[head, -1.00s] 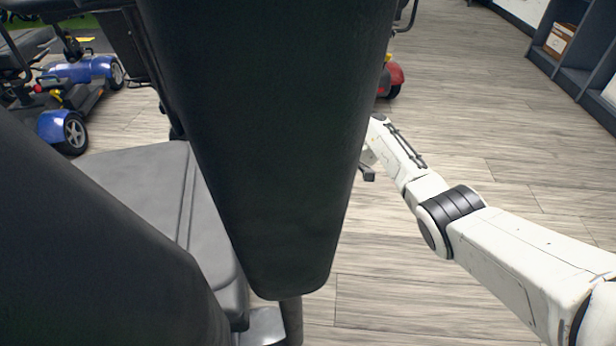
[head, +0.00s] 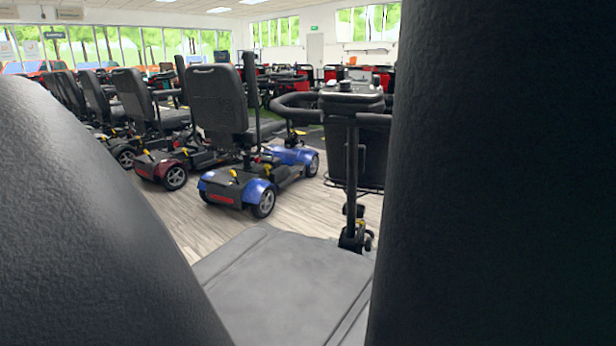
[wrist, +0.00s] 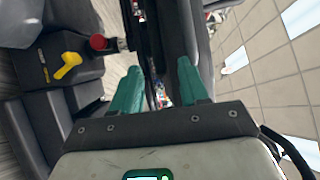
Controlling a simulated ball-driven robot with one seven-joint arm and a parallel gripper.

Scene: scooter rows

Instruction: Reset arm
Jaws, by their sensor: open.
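My gripper (wrist: 160,66) shows in the wrist view as two green fingers, apart, with nothing held between them. Dark scooter parts lie just beyond the fingertips; I cannot tell whether they touch. My arm is not in the current head view. The wrist view is turned on its side, with ceiling tiles (wrist: 262,50) at right. A yellow lever (wrist: 68,64) and a red knob (wrist: 97,43) on dark scooter parts are left of the fingers.
A grey seat (head: 285,285) lies close before my head camera, between two large dark padded parts, left (head: 80,220) and right (head: 500,170). A tiller with handlebar (head: 352,100) stands beyond. A blue scooter (head: 262,190) and a red scooter (head: 160,165) stand in rows; pale floor (head: 200,225) shows between.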

